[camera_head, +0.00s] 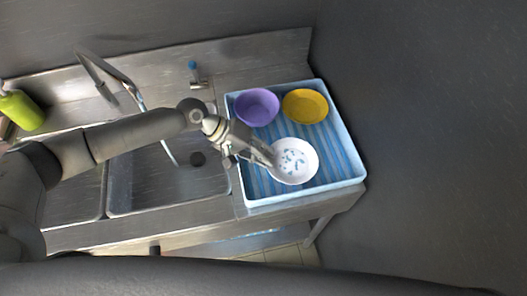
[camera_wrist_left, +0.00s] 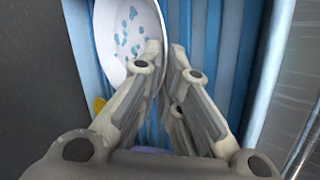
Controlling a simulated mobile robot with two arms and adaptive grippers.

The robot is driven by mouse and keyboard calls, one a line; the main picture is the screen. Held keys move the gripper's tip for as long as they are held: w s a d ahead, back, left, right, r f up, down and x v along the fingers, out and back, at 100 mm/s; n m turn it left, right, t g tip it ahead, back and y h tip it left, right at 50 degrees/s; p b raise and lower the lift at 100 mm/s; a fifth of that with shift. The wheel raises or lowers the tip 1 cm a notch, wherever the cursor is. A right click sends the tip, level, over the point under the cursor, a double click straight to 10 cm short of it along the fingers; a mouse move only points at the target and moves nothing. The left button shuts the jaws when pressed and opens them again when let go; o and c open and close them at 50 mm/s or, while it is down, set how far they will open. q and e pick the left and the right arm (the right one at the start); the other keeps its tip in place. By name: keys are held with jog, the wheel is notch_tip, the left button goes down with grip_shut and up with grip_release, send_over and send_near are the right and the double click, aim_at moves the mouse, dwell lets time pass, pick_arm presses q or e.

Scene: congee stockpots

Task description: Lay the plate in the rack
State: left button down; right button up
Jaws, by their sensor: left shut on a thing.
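A white plate with blue marks (camera_head: 296,163) is at the front of the blue rack (camera_head: 357,178) in the head view. My left gripper (camera_head: 266,158) is shut on the plate's left rim. In the left wrist view the plate (camera_wrist_left: 122,30) shows at the upper left, its rim between the fingers of my left gripper (camera_wrist_left: 168,50). The rack's blue slats (camera_wrist_left: 225,50) are beneath the plate. Whether the plate touches the slats I cannot tell. My right gripper is not in view.
A purple bowl (camera_head: 257,107) and a yellow bowl (camera_head: 305,106) sit at the back of the rack. A metal sink (camera_head: 150,180) with a tall faucet (camera_head: 110,75) is on the left. A green bottle (camera_head: 20,110) stands far left. A dark wall (camera_head: 430,130) is on the right.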

pick_arm(q)
jog(key=c, duration=1.9)
grip_release()
jog(key=shift+a, duration=0.2)
jog(key=b+v, duration=0.2)
jog(key=v, duration=0.9)
jog(key=shift+a+r+b, duration=0.2)
jog(key=shift+r+b, duration=0.2)
jog(key=shift+s+f, duration=0.1)
jog(key=shift+s, duration=0.05)
